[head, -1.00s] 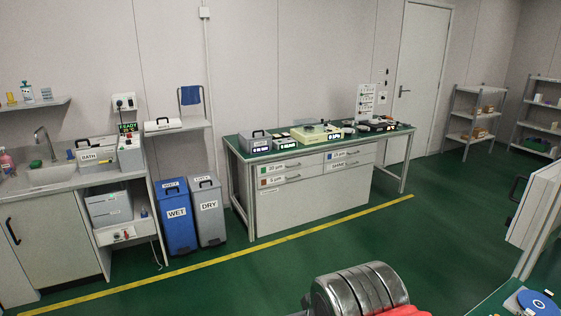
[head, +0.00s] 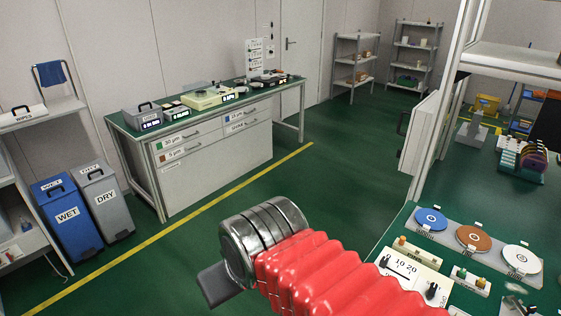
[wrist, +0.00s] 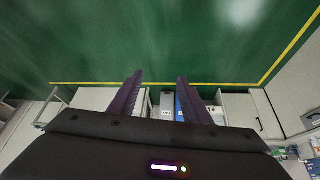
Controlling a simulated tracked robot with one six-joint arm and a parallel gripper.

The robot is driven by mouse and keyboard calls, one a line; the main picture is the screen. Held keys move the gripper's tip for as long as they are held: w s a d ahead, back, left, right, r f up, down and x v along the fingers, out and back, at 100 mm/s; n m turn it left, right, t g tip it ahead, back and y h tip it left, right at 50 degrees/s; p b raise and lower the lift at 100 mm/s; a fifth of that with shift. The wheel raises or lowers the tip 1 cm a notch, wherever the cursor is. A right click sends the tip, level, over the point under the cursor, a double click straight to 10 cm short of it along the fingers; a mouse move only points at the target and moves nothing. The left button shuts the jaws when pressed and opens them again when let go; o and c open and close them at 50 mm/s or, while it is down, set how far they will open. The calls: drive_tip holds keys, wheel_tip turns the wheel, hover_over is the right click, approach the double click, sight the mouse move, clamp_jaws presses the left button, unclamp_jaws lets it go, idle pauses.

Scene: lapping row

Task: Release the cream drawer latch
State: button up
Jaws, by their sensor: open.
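I cannot make out a cream drawer latch in any view. The far bench has pale drawers with bar handles and labels; its upper left drawer (head: 190,136) carries a green mark and the drawer at its right (head: 235,117) a blue one. The drawers look closed. My gripper (wrist: 158,76) shows in the wrist view with two purple fingers apart and nothing between them. It is over the green floor, well away from the bench. In the head view my arm fills the lower middle and the fingers cannot be made out.
A blue WET bin (head: 66,214) and a grey DRY bin (head: 105,198) stand left of the bench. A yellow floor line (head: 215,206) runs before it. Green floor between is clear. At right, a near worktop (head: 402,222) holds coloured discs and a cream dial panel (head: 412,275).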

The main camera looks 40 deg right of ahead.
drive_tip(key=shift+o, duration=1.4)
drive_tip(key=w+d+g+h, duration=0.2)
drive_tip(key=d, duration=1.2)
drive_tip(key=shift+w+n+g, duration=0.25)
drive_tip(key=shift+n+g, duration=0.05)
drive_tip(key=shift+g, duration=0.1)
drive_tip(key=s+d+f+g, duration=0.2)
drive_tip(key=d+g, duration=0.1)
drive_tip(key=d, duration=0.9)
drive_tip(key=n+g+y, duration=0.1)
drive_tip(key=n+g, duration=0.1)
drive_tip(key=g, duration=0.2)
approach(433, 288)
drive_tip(key=v, duration=0.5)
drive_tip(key=shift+w+d+r, duration=0.1)
drive_tip(key=shift+w+r, duration=0.1)
drive_tip(key=shift+f, duration=0.1)
drive_tip(key=x, duration=1.3)
drive_tip(key=shift+s+f, duration=0.2)
drive_tip(key=shift+f, duration=0.05)
